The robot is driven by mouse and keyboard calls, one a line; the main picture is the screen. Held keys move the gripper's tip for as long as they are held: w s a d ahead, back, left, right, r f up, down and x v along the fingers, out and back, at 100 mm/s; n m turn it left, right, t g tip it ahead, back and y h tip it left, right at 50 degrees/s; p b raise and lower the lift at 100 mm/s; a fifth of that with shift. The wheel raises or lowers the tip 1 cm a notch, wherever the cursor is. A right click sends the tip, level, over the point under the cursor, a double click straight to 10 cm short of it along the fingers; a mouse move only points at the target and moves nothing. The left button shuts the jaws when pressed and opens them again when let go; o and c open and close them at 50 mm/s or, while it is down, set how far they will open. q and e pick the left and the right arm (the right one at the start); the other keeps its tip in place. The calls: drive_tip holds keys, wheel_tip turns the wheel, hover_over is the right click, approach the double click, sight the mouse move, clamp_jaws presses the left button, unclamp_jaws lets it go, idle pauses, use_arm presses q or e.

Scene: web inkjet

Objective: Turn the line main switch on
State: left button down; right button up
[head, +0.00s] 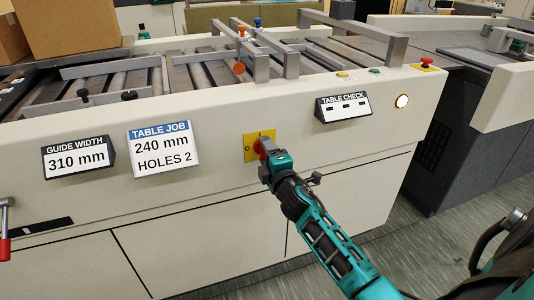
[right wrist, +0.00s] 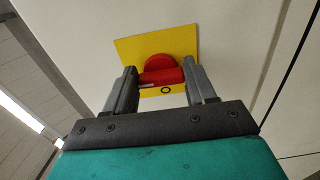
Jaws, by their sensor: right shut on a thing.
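The line main switch is a red rotary knob (head: 262,149) on a yellow square plate (head: 249,144) on the machine's cream front panel. The plate bears an O mark at its left in the head view. In the right wrist view the red knob (right wrist: 161,72) sits between the two fingers, its grip bar lying across from finger to finger. The yellow plate (right wrist: 130,50) shows behind it. My right gripper (head: 265,150) is shut on the knob and hides part of it and the plate's lower right. My left gripper is not in view.
A guide width sign (head: 78,158), a table job sign (head: 163,148) and a table check sign (head: 343,106) are on the front. A round lamp (head: 402,101) glows pale at right. A red button on yellow (head: 426,64) is on the top corner. Rollers and metal bars lie above.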

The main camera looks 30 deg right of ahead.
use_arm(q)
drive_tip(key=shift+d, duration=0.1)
use_arm(e)
drive_tip(key=o, duration=1)
drive_tip(key=shift+o, duration=0.2)
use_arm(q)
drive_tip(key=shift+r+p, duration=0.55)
use_arm(e)
drive_tip(key=v, duration=1.3)
drive_tip(key=shift+d+f, duration=0.1)
drive_tip(key=s+a+f+m+g+y, duration=0.3)
drive_tip(key=s+a+f+m, duration=0.25)
drive_tip(key=a, duration=0.25)
drive_tip(key=s+a+f+m+g+y, duration=0.35)
drive_tip(key=s+a+f+m, duration=0.2)
drive_tip(key=a, duration=0.25)
use_arm(q)
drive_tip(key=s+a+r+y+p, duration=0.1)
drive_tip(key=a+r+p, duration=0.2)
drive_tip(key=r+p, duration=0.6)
drive_tip(key=p, duration=0.5)
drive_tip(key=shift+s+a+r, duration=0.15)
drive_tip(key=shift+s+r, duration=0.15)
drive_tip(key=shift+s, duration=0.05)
use_arm(e)
wheel_tip(320, 180, up, 8)
drive_tip(key=s+d+m, duration=0.1)
drive_tip(key=s, duration=0.1)
drive_tip(key=shift+r+m, duration=0.15)
drive_tip(key=shift+m, duration=0.15)
